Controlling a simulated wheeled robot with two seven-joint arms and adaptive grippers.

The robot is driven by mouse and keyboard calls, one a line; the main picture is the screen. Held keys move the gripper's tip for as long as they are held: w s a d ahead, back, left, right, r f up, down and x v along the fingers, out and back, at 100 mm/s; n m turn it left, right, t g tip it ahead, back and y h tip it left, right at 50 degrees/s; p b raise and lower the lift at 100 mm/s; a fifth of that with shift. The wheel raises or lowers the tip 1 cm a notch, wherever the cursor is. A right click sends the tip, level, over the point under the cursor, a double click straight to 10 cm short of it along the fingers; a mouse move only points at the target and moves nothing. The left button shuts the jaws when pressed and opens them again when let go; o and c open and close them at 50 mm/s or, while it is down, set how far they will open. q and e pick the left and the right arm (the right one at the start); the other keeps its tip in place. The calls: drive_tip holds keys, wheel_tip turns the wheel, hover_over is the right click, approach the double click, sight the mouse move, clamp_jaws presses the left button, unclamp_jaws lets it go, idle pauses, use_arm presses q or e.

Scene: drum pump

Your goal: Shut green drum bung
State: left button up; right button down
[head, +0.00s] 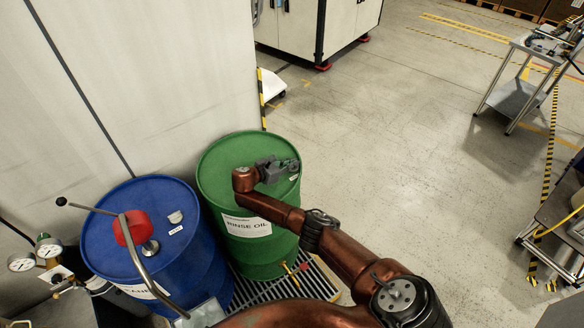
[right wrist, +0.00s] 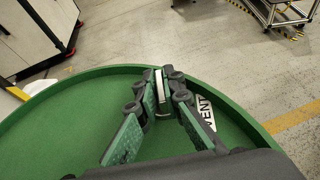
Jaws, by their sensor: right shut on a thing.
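The green drum (head: 221,163) stands upright and carries a white label reading "RINSE OIL". Its top and rim (right wrist: 60,98) fill much of the right wrist view. My right gripper (head: 290,165) is over the right part of the drum top, near the rim. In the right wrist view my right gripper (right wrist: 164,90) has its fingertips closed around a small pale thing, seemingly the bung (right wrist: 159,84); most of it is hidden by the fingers. I cannot tell how deep it sits. A white "VENT" label (right wrist: 205,112) lies just right of the fingers. My left gripper is out of view.
A blue drum (head: 182,262) with a red-and-steel hand pump (head: 133,228) stands left of the green drum. Both stand on a slatted grating (head: 318,284). A brass tap (head: 291,269) sticks out low on the green drum. Gauges (head: 22,262) are far left.

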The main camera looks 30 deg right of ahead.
drive_tip(key=shift+m+g+b, duration=0.8)
drive_tip(key=shift+g+b, duration=0.1)
drive_tip(key=shift+b, duration=0.2)
drive_tip(key=c, duration=2.1)
unclamp_jaws()
drive_tip(key=v, duration=1.2)
drive_tip(key=shift+f, duration=0.1)
